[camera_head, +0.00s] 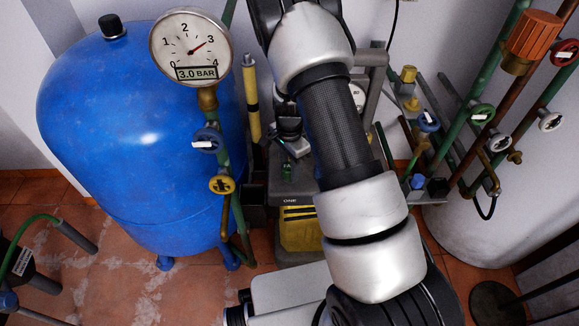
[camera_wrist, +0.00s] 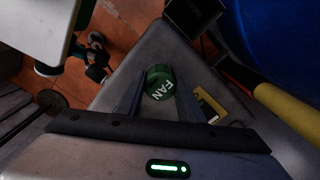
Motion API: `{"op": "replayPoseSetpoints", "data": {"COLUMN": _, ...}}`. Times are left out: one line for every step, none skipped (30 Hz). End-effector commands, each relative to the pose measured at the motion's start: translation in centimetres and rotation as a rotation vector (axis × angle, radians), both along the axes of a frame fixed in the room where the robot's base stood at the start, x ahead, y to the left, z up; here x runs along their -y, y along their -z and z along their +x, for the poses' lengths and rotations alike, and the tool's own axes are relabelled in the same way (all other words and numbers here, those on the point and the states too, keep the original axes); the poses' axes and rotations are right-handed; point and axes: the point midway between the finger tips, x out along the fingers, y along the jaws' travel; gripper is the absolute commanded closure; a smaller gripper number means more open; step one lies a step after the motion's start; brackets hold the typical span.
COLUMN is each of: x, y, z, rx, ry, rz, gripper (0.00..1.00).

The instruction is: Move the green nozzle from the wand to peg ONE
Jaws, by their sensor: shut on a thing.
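The green nozzle (camera_wrist: 160,83), its face marked FAN, lies between the two fingers of my gripper (camera_wrist: 159,98) in the wrist view. My gripper is shut on it. In the head view the nozzle (camera_head: 287,173) is a small green piece just below my gripper (camera_head: 289,155). It is above a dark grey housing with a label reading ONE (camera_head: 290,200). I cannot tell whether the nozzle touches a peg there; the peg itself is hidden. A yellow and black tube (camera_head: 252,98), possibly the wand, stands upright to the left; it also shows in the wrist view (camera_wrist: 292,112).
A big blue tank (camera_head: 140,140) with a pressure gauge (camera_head: 191,46) reading 3.0 BAR stands at left. Green and brown pipes with valve wheels (camera_head: 482,113) fill the right side. A yellow-fronted unit (camera_head: 300,232) stands under my arm on the tiled floor (camera_head: 115,270).

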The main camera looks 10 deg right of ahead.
Motion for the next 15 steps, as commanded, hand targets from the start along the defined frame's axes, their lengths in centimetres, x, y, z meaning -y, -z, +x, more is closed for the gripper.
{"op": "replayPoseSetpoints", "data": {"x": 0.00, "y": 0.14, "z": -0.01, "rx": 0.000, "ry": 0.000, "rz": 0.000, "gripper": 0.82}}
{"op": "replayPoseSetpoints", "data": {"x": 0.00, "y": 0.19, "z": -0.01, "rx": 0.000, "ry": 0.000, "rz": 0.000, "gripper": 0.82}}
{"op": "replayPoseSetpoints", "data": {"x": 0.00, "y": 0.21, "z": 0.00, "rx": 0.000, "ry": 0.000, "rz": 0.000, "gripper": 0.82}}
{"op": "replayPoseSetpoints", "data": {"x": 0.00, "y": 0.20, "z": 0.00, "rx": 0.000, "ry": 0.000, "rz": 0.000, "gripper": 0.82}}
{"op": "replayPoseSetpoints", "data": {"x": 0.00, "y": 0.20, "z": 0.00, "rx": 0.000, "ry": 0.000, "rz": 0.000, "gripper": 0.82}}
{"op": "replayPoseSetpoints", "data": {"x": 0.00, "y": 0.20, "z": -0.01, "rx": 0.000, "ry": 0.000, "rz": 0.000, "gripper": 0.64}}
{"op": "replayPoseSetpoints", "data": {"x": 0.00, "y": 0.20, "z": -0.01, "rx": 0.000, "ry": 0.000, "rz": 0.000, "gripper": 0.59}}
{"op": "replayPoseSetpoints", "data": {"x": -0.01, "y": 0.20, "z": -0.01, "rx": 0.000, "ry": 0.000, "rz": 0.000, "gripper": 0.54}}
{"op": "replayPoseSetpoints", "data": {"x": -0.01, "y": 0.20, "z": -0.01, "rx": 0.000, "ry": 0.000, "rz": 0.000, "gripper": 0.47}}
{"op": "replayPoseSetpoints", "data": {"x": -0.01, "y": 0.20, "z": -0.01, "rx": 0.000, "ry": 0.000, "rz": 0.000, "gripper": 0.44}}
{"op": "replayPoseSetpoints", "data": {"x": 0.00, "y": 0.19, "z": -0.02, "rx": 0.000, "ry": 0.000, "rz": 0.000, "gripper": 0.44}}
{"op": "replayPoseSetpoints", "data": {"x": -0.01, "y": 0.19, "z": -0.01, "rx": 0.000, "ry": 0.000, "rz": 0.000, "gripper": 0.44}}
{"op": "replayPoseSetpoints", "data": {"x": 0.00, "y": 0.19, "z": -0.02, "rx": 0.000, "ry": 0.000, "rz": 0.000, "gripper": 0.44}}
{"op": "replayPoseSetpoints", "data": {"x": -0.01, "y": 0.19, "z": -0.03, "rx": 0.000, "ry": 0.000, "rz": 0.000, "gripper": 0.44}}
{"op": "replayPoseSetpoints", "data": {"x": 0.00, "y": 0.19, "z": -0.02, "rx": 0.000, "ry": 0.000, "rz": 0.000, "gripper": 0.44}}
